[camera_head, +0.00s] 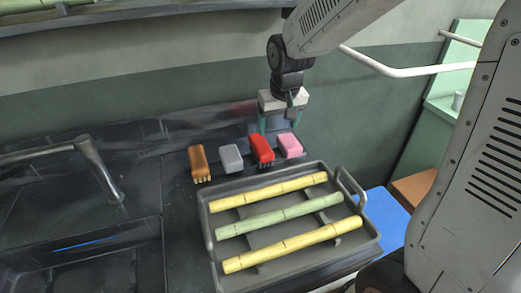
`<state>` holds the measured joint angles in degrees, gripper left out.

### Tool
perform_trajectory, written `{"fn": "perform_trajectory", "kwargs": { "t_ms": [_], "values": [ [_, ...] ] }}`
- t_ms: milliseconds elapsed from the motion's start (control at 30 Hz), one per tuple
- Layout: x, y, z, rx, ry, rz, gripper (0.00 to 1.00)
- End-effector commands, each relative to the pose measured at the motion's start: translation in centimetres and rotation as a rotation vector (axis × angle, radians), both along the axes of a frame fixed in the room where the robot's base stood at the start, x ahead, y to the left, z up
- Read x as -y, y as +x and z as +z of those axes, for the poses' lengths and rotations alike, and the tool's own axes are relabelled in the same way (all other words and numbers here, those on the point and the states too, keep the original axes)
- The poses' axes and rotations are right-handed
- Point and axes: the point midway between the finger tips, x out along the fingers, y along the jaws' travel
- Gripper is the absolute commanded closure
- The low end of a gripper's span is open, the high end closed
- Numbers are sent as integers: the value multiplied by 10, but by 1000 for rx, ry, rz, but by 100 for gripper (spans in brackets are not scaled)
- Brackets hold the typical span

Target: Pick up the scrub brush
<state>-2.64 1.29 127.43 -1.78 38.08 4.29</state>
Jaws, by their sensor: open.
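Several small blocks stand in a row on the dark counter. An orange-brown block (199,159) with pale bristles along its lower edge is at the left. A red block (262,149), also with pale bristle-like bits at its lower edge, is third along. Either could be the scrub brush; I cannot tell which. A grey block (230,158) and a pink block (289,145) show no clear bristles. My gripper (277,122) points down with its teal fingers apart and empty, just above and behind the red and pink blocks.
A grey tray (212,236) with two yellow cane pieces and one green piece (280,215) lies in front of the blocks. A sink (85,265) with a tap (100,170) is at the left. A wall (190,100) rises behind. A white rail (410,71) is at right.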

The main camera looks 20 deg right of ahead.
Motion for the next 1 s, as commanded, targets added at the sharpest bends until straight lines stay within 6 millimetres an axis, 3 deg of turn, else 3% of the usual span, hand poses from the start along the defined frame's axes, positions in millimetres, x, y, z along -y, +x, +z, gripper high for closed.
{"fn": "perform_trajectory", "kwargs": {
  "t_ms": [100,300,1000],
  "values": [
    [-6,37,-36,10,2,4,25],
    [-14,73,-74,33,6,6,25],
    [-13,104,-154,39,7,7,25]
  ]
}}
